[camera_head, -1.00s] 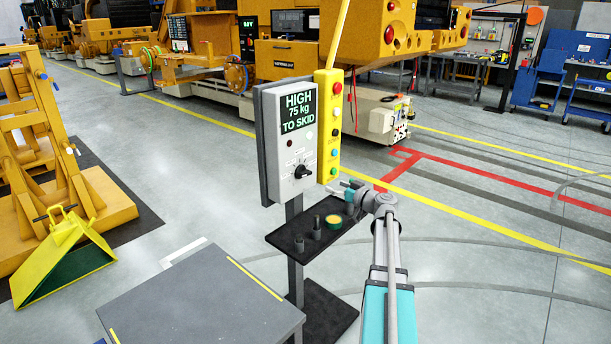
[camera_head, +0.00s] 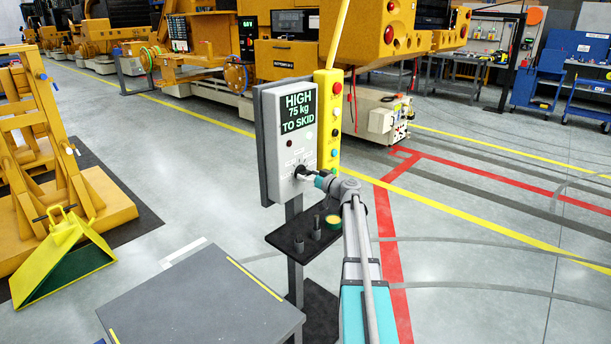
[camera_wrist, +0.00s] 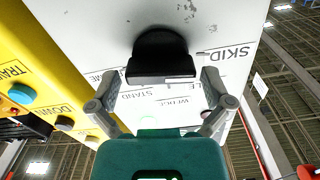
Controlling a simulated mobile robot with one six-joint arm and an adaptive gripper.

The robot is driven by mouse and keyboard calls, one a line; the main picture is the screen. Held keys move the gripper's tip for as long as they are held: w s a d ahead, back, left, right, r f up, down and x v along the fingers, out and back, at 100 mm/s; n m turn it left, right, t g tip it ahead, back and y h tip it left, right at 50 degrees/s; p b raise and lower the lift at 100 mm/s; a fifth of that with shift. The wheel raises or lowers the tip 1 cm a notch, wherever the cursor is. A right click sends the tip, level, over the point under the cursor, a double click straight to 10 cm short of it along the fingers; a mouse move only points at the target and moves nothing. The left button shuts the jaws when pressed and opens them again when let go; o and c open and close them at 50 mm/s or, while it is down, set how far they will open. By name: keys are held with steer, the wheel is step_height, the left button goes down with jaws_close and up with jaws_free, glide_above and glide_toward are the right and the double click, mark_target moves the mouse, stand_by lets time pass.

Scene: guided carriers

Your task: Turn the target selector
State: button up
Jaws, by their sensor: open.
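The target selector is a black knob (camera_wrist: 158,55) on the grey control box (camera_head: 283,150), with printed labels around it; SKID, STAND and WEDGE can be read in the wrist view. The box's screen (camera_head: 298,110) reads "HIGH 75 kg TO SKID". My gripper (camera_wrist: 160,88) is open, its two fingers apart on either side below the knob in the wrist view. The knob's end lies near the gap between the fingertips, and I cannot tell whether they touch it. In the head view my gripper (camera_head: 312,174) is at the knob, which it partly hides.
A yellow button pendant (camera_head: 328,120) hangs close beside the box's right side. Below is a small black shelf (camera_head: 287,238) with short posts and a green-and-yellow round piece (camera_head: 333,221). A grey table (camera_head: 200,300) stands in front.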

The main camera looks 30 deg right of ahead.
steer(key=shift+w+a, duration=0.1)
steer(key=shift+w, duration=0.2)
steer(key=c, duration=0.9)
steer(key=shift+o, duration=0.2)
steer(key=shift+m, duration=0.3)
steer(key=m, duration=0.3)
steer(key=shift+m, duration=2.1)
